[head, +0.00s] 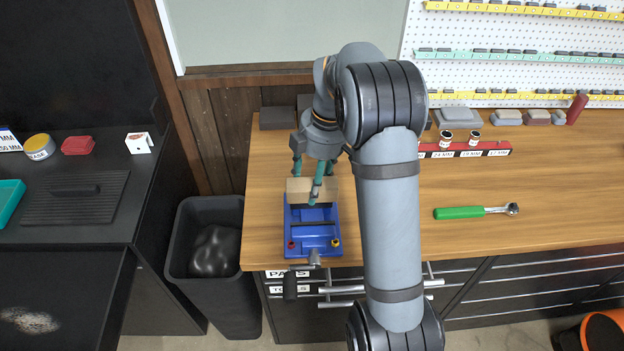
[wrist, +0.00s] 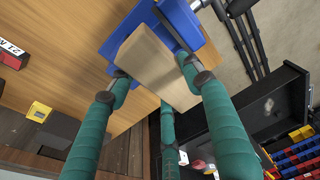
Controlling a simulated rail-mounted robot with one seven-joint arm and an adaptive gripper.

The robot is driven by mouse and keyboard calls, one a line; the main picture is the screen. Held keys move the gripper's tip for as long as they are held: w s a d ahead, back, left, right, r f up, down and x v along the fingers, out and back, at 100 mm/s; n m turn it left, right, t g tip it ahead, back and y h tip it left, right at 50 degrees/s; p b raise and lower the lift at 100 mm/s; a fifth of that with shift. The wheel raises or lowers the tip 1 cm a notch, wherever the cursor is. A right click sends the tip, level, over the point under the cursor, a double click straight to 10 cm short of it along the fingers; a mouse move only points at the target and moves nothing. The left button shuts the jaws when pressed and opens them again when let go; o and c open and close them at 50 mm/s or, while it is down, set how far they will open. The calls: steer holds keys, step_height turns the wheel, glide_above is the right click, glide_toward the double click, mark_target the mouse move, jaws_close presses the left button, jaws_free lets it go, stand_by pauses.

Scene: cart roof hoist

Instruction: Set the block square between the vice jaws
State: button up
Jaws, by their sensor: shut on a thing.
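The wooden block (head: 297,186) is pale tan and sits at the far part of the blue vice (head: 313,241) in the head view. My gripper (head: 307,187) has teal fingers and is shut on the block from above. In the wrist view the block (wrist: 152,62) lies between the fingers of my gripper (wrist: 157,76), with the blue vice (wrist: 187,22) behind it. The block looks turned relative to the vice in the wrist view. I cannot tell whether it touches the vice bed; the jaw faces are partly hidden by block and fingers.
The vice stands at the left front edge of the wooden bench (head: 540,185). A green-handled ratchet (head: 470,212) and a red socket rail (head: 465,149) lie to the right. A dark bin (head: 205,270) stands left of the bench. The vice handle (head: 290,284) hangs over the front edge.

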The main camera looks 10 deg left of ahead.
steer(key=shift+f+b, duration=2.15)
steer(key=shift+f, duration=0.6)
steer(key=o, duration=1.3)
steer(key=shift+r, duration=0.15)
steer(key=r, duration=0.4)
steer(key=d+r, duration=0.1)
steer(key=r, duration=0.6)
steer(key=shift+w+d+r, duration=0.25)
steer(key=shift+d+r, duration=0.05)
steer(key=shift+r, duration=0.05)
steer(key=shift+f, duration=0.1)
